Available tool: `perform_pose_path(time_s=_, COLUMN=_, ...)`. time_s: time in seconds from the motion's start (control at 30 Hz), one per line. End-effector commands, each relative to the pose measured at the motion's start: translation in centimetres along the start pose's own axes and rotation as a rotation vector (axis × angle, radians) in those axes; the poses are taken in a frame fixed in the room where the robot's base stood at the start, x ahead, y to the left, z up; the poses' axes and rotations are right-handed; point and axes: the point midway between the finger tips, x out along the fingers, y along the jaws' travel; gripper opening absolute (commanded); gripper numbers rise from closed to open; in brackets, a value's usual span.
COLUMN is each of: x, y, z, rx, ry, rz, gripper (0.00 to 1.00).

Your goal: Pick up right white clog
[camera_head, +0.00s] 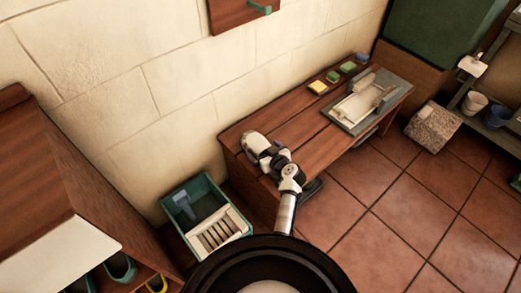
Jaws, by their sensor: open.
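I cannot make out a white clog with certainty. My gripper (258,150) is over the left end of a wooden bench (318,143), reached by my arm from the bottom of the picture. A pale, rounded shape with dark parts shows at the end of my arm; I cannot tell whether all of it is my gripper or part is a clog. The fingers are too small to see clearly, and nothing is visibly held. My arm and wrist hide part of the bench's front edge.
A grey tray (398,92) and small yellow and green blocks (333,77) are on the bench. A teal crate (172,212) stands left of it. Teal footwear (121,268) sits under the wooden cabinet (42,165). A speckled block (433,127) stands right. Tiled floor (410,220) is clear.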

Motion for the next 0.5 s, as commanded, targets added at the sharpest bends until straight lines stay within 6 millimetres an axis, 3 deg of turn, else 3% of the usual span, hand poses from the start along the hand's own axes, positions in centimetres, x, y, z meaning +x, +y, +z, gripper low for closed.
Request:
perform_pose_path(time_s=0.13, x=1.18, y=-0.03, z=0.04, rx=0.002, ry=0.000, rz=0.000, gripper=1.00)
perform_pose_path(time_s=0.37, x=1.31, y=-0.05, z=0.09, rx=0.001, ry=-0.001, rz=0.000, gripper=1.00)
perform_pose_path(time_s=0.5, x=1.30, y=-0.04, z=0.09, rx=0.001, ry=-0.001, rz=0.000, gripper=0.84)
